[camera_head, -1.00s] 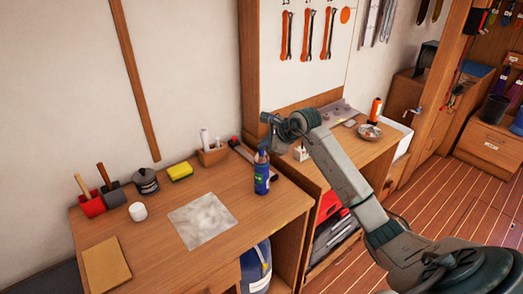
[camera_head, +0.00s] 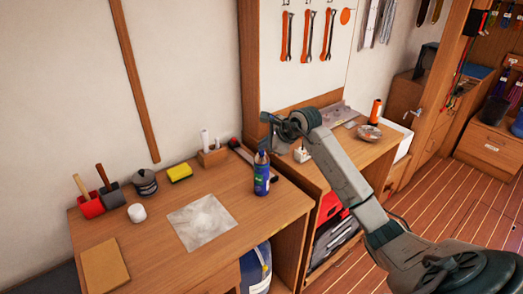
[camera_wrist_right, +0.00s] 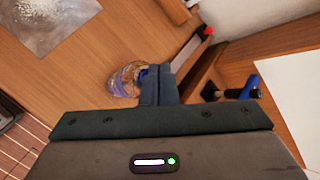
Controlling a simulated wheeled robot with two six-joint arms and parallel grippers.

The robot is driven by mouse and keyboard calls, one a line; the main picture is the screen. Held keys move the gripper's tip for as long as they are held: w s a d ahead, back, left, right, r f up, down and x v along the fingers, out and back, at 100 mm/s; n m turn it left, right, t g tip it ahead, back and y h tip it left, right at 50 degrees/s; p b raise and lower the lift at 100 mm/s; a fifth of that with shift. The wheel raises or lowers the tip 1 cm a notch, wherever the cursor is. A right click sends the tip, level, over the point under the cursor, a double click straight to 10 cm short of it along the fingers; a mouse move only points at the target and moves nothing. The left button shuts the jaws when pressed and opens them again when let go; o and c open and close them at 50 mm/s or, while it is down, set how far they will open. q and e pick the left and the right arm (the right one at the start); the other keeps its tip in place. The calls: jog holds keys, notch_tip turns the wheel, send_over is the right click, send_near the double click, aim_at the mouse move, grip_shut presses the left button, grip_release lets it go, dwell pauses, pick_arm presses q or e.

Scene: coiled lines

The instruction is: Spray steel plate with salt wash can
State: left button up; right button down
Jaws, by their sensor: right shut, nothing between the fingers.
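The steel plate (camera_head: 186,238) is a grey square lying flat on the wooden bench, with a mottled whitish patch in its middle. It also shows at the top left of the right wrist view (camera_wrist_right: 73,17). A blue can (camera_head: 261,180), which I take for the salt wash can, stands upright on the bench to the right of the plate. My right gripper (camera_head: 267,140) is shut and empty, just above the can's top in the head view. In the right wrist view its fingers (camera_wrist_right: 158,84) partly hide the can (camera_wrist_right: 124,80). My left gripper is not in view.
A wooden pen holder (camera_head: 212,156) stands behind the can.

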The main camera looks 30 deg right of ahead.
notch_tip(320, 180, up, 6)
jog(key=shift+p, duration=1.2)
dwell(1.8)
jog(key=r+n+b, duration=0.1)
jog(key=n, duration=0.4)
jog(key=n+b, duration=0.1)
jog(key=n, duration=0.5)
jog(key=r+n+h+b, duration=0.1)
jog(key=n, duration=0.4)
jog(key=shift+a+r+n+b, duration=0.2)
jog(key=shift+r+n+b, duration=0.1)
jog(key=shift+n+b, duration=0.1)
